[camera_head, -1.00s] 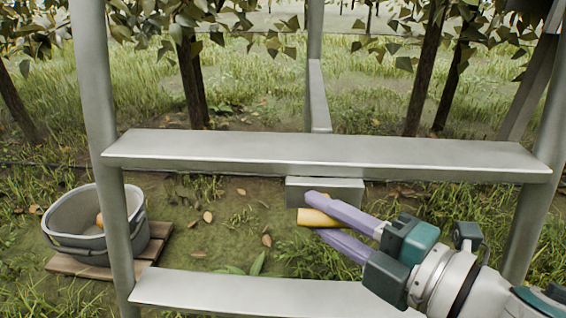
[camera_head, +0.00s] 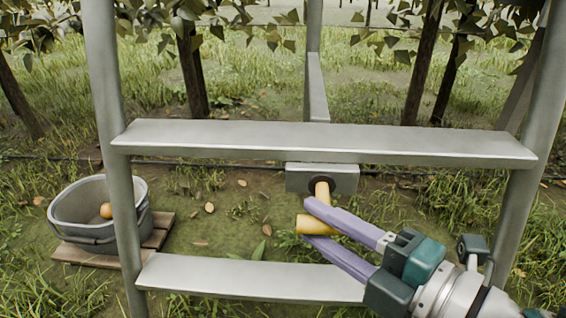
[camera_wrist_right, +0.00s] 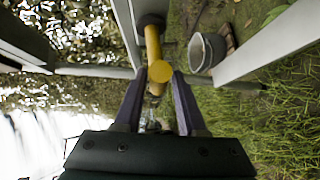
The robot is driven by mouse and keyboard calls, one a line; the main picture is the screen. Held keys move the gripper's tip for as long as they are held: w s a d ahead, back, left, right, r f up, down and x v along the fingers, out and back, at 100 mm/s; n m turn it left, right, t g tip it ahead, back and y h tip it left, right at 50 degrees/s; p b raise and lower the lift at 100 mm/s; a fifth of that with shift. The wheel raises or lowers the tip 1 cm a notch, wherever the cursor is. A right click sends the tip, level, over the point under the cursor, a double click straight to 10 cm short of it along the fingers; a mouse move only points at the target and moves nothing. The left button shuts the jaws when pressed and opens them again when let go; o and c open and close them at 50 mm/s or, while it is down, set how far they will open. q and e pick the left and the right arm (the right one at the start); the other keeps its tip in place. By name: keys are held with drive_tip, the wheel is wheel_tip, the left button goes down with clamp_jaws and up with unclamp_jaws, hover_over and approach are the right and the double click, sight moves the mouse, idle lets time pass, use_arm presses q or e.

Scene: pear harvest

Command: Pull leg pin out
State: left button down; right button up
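The yellow leg pin (camera_head: 318,224) has a T-shaped handle, and its shaft runs up to a dark hole in the grey block (camera_head: 300,178) under the upper step. My right gripper (camera_head: 309,219) comes in from the lower right with its two purple fingers around the handle, one on each side. The right wrist view shows the handle of the pin (camera_wrist_right: 160,72) between the fingertips of the right gripper (camera_wrist_right: 158,82), with the shaft reaching up to the dark hole. The far end of the shaft is hidden in the block or cannot be made out. My left gripper is out of view.
The metal ladder's upper step (camera_head: 330,142) and lower step (camera_head: 250,280) lie above and below my gripper, between side rails. A grey bucket (camera_head: 85,235) with an orange-brown fruit stands on wooden slats at left. Trees and grass lie behind.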

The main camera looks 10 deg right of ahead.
drive_tip(key=shift+d, duration=0.1)
drive_tip(key=shift+s+d+r, duration=0.1)
drive_tip(key=p+v, duration=0.2)
drive_tip(key=v, duration=0.7)
drive_tip(key=shift+s+p, duration=0.3)
